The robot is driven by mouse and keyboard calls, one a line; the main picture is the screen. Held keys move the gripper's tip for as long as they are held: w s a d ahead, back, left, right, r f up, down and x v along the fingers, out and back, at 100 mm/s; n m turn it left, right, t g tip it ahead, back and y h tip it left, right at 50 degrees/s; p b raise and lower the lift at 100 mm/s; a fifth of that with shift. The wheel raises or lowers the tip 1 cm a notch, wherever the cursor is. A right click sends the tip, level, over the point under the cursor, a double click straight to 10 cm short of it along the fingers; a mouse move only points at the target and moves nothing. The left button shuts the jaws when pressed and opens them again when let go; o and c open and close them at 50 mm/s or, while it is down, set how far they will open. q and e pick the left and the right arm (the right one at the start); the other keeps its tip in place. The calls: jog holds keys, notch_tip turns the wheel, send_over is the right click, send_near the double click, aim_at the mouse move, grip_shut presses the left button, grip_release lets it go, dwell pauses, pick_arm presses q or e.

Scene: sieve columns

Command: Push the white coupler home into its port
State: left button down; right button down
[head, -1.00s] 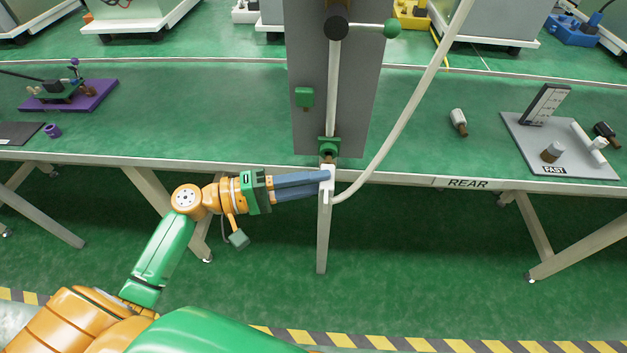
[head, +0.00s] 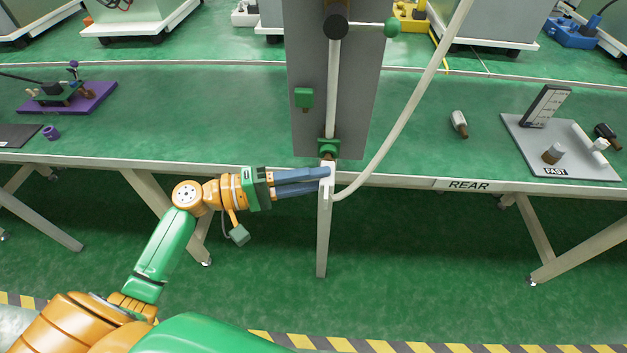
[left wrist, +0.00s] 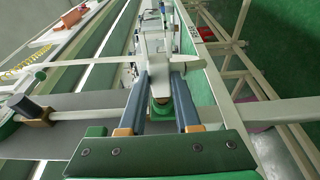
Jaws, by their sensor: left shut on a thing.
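The white coupler (head: 328,188) is at the table's near edge, at the end of a pale hose. My left gripper (head: 323,180) reaches it from the left with its blue-grey fingers shut on it. The port is the green fitting (head: 329,146) with a brown end low on the grey panel, just above the coupler. The coupler is at the brown end; I cannot tell how far it is seated. My right gripper is not in view.
The pale hose (head: 414,88) curves up to the right from the coupler. The grey panel (head: 365,80) carries a pipe and a green block (head: 304,97). A grey tray (head: 590,160) stands on the right, a purple base (head: 92,97) on the left. The tabletop between is mostly clear.

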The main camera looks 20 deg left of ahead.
pick_arm(q)
jog(key=shift+w+a+b, duration=0.2)
jog(key=shift+w+b, duration=0.2)
jog(key=shift+w, duration=0.3)
jog(key=c, duration=0.5)
grip_release()
jog(key=shift+c, duration=0.2)
